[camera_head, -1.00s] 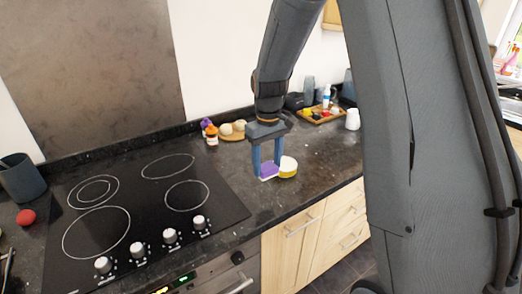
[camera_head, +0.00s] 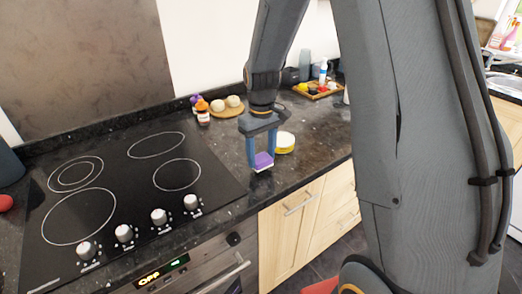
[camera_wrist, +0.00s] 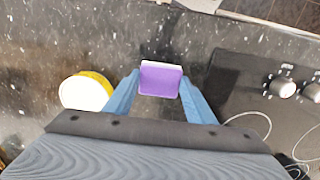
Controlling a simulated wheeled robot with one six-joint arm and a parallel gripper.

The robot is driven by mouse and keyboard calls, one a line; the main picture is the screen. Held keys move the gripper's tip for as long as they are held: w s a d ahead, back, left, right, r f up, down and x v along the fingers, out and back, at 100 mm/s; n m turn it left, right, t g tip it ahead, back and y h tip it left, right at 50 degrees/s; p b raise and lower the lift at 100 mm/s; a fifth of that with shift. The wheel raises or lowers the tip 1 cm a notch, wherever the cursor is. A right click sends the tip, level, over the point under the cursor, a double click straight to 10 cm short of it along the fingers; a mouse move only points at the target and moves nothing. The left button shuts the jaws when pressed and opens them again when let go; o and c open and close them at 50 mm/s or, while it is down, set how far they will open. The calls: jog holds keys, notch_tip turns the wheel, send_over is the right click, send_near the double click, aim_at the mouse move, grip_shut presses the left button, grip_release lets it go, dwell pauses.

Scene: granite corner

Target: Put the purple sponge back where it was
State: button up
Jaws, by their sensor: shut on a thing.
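The purple sponge (camera_head: 263,160) has a white layer along one side. In the head view it is between the blue fingertips of my gripper (camera_head: 261,160), over the dark counter (camera_head: 225,228) near its front edge. The wrist view also shows the sponge (camera_wrist: 160,80) between both fingers of my gripper (camera_wrist: 160,88), which is shut on it. Whether the sponge touches the counter or hangs just above it, I cannot tell.
A yellow and white round tub (camera_head: 285,143) stands close beside my gripper. The black hob (camera_head: 120,195) with its knobs lies to the left. A small bottle (camera_head: 203,113), a round board with pale balls (camera_head: 228,106) and a wooden tray (camera_head: 319,91) stand farther back.

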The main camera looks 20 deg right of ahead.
jog(key=shift+f, duration=0.8)
jog(key=o, duration=1.8)
jog(key=shift+r+p, duration=3.2)
jog(key=shift+r, duration=1.35)
jog(key=s+f+m+b, duration=0.1)
jog(key=s+f+b, duration=0.1)
jog(key=s, duration=0.3)
jog(key=s+f+m+t+b, duration=0.1)
jog(key=s+b, duration=0.3)
jog(key=s, duration=0.2)
jog(key=s+f+m+b, duration=0.1)
jog(key=s+f+b, duration=0.1)
jog(key=s, duration=0.4)
jog(key=shift+a+f+m+b, duration=0.1)
jog(key=shift+f+m+b, duration=0.25)
jog(key=shift+b, duration=0.35)
